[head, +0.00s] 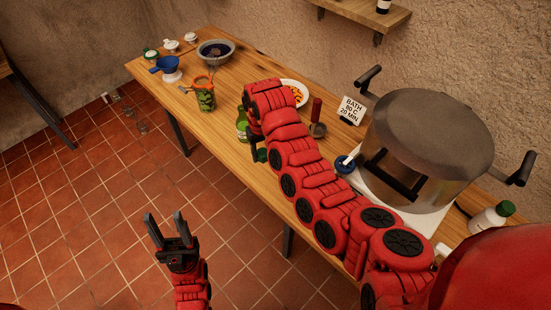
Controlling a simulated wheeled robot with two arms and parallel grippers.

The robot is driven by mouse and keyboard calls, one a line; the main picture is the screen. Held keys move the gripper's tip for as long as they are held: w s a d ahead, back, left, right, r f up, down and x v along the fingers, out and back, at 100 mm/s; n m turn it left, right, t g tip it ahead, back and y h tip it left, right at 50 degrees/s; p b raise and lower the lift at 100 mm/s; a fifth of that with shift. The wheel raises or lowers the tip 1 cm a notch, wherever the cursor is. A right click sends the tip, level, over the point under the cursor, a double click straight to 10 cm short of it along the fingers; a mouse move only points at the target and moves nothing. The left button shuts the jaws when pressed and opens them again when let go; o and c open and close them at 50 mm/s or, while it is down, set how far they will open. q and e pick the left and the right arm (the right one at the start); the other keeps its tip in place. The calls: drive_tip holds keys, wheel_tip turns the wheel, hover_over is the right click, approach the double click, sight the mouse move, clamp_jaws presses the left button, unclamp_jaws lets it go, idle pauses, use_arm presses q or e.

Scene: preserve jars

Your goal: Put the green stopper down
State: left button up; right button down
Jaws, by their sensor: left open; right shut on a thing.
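The green stopper (262,155) shows as a small dark green piece just past the table's front edge, at the end of my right arm. My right gripper (254,146) points down there and is shut on it. The arm hides most of this gripper, so the exact grip is hard to see. A green bottle (242,124) stands on the table right beside the gripper, partly hidden by the arm. My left gripper (168,229) is open and empty, low over the tiled floor in front of the table.
A large lidded pot (425,140) fills the table's right side, with a sign (351,110) beside it. A jar with green contents (205,98) stands left of the bottle.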

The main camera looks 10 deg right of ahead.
drive_tip(key=s+d+f+p, duration=0.1)
drive_tip(key=s, duration=0.2)
drive_tip(key=s+f+p, duration=0.2)
drive_tip(key=s, duration=0.1)
drive_tip(key=s+d+f+p, duration=0.1)
drive_tip(key=s+p, duration=0.1)
drive_tip(key=s, duration=0.1)
drive_tip(key=shift+s+d+f, duration=0.25)
drive_tip(key=shift+s+d, duration=0.1)
drive_tip(key=shift+s, duration=0.05)
drive_tip(key=w+b, duration=0.2)
drive_tip(key=w+f+b, duration=0.1)
drive_tip(key=w, duration=0.1)
drive_tip(key=shift+d, duration=0.35)
drive_tip(key=w+b, duration=0.2)
drive_tip(key=b, duration=0.1)
drive_tip(key=w+b, duration=0.3)
drive_tip(key=b, duration=0.1)
drive_tip(key=w+d+f+b, duration=0.1)
drive_tip(key=w+b, duration=0.2)
drive_tip(key=shift+w, duration=0.1)
drive_tip(key=shift+w+r+p, duration=0.3)
drive_tip(key=shift+w+r, duration=0.05)
drive_tip(key=shift+r, duration=0.1)
drive_tip(key=shift+w+d, duration=0.2)
drive_tip(key=shift+w, duration=0.6)
